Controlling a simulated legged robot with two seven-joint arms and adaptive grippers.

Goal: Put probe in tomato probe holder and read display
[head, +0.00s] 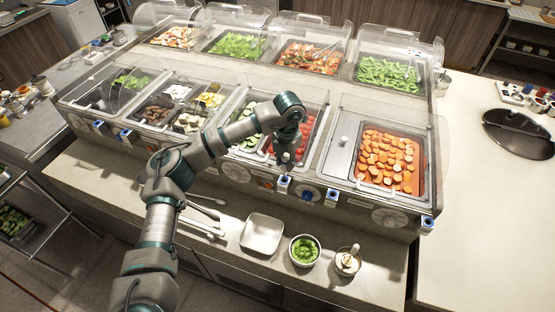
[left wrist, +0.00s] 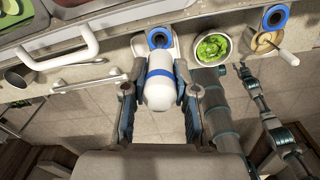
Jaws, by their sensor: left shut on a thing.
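My left gripper (head: 286,157) reaches over the front of the sauce wells, in front of the tomato well (head: 307,128). In the left wrist view, the left gripper (left wrist: 159,95) is shut on a white, rounded probe (left wrist: 158,92) with a blue band. A blue-ringed probe holder (left wrist: 159,38) lies just beyond the probe; I cannot tell whether they touch. The display's reading is too small to make out. An arm, apparently my right, ends in what may be its gripper (left wrist: 243,72).
Another holder (head: 331,199) stands to the right on the front panel. A white square dish (head: 262,234), a bowl of greens (head: 304,250) and a sauce cup (head: 347,261) stand on the front ledge. Tongs (head: 203,222) lie left of them. Clear lids rise behind.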

